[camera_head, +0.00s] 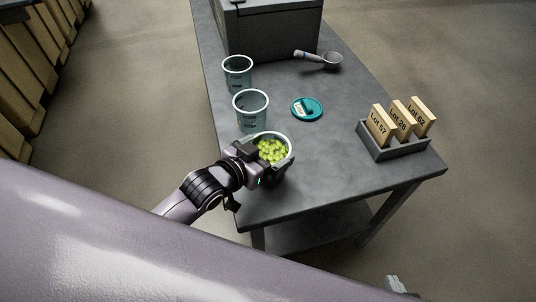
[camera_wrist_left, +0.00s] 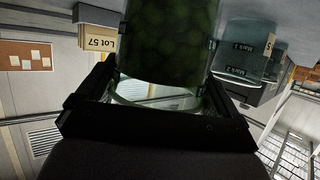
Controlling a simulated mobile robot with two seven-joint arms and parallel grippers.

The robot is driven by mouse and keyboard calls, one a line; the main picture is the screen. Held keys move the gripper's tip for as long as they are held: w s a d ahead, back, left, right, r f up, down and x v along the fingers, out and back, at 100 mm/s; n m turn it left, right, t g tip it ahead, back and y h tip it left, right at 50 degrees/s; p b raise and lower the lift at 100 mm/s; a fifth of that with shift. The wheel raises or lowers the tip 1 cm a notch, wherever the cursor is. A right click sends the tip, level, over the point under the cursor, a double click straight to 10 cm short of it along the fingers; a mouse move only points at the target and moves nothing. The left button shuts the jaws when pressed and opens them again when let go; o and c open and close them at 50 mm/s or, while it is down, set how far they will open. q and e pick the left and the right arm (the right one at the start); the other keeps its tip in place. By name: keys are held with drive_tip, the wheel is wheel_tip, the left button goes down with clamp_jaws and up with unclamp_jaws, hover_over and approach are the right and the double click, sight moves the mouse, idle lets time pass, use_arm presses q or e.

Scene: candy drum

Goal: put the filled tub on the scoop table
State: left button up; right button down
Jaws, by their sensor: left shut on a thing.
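The filled tub (camera_head: 287,160) is clear with a pale rim and holds green candies. It is at the near left part of the grey scoop table (camera_head: 330,185). My left gripper (camera_head: 256,163) is shut on it from the near left side. The left wrist view shows the tub (camera_wrist_left: 165,40) between the fingers of the left gripper (camera_wrist_left: 158,92), upside down in the picture. I cannot tell whether its base touches the table. A small part of my right gripper (camera_head: 400,286) shows at the bottom edge; its jaws are not clear.
Two empty clear tubs stand behind, a nearer one (camera_head: 251,112) and a farther one (camera_head: 238,73). A teal lid (camera_head: 306,109) and a metal scoop (camera_head: 330,61) lie on the table. A rack (camera_head: 393,150) with lot blocks stands right. A grey box (camera_head: 270,32) is at the back.

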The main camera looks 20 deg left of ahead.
use_arm(q)
drive_tip(key=shift+f, duration=0.5)
drive_tip(key=o, duration=1)
drive_tip(key=shift+f, duration=0.2)
drive_tip(key=shift+r, duration=0.25)
drive_tip(key=shift+s+a, duration=0.1)
drive_tip(key=shift+s, duration=0.2)
drive_tip(key=p+v, duration=0.1)
drive_tip(key=v, duration=1)
drive_tip(key=shift+s+a+r, duration=0.1)
drive_tip(key=shift+s, duration=0.1)
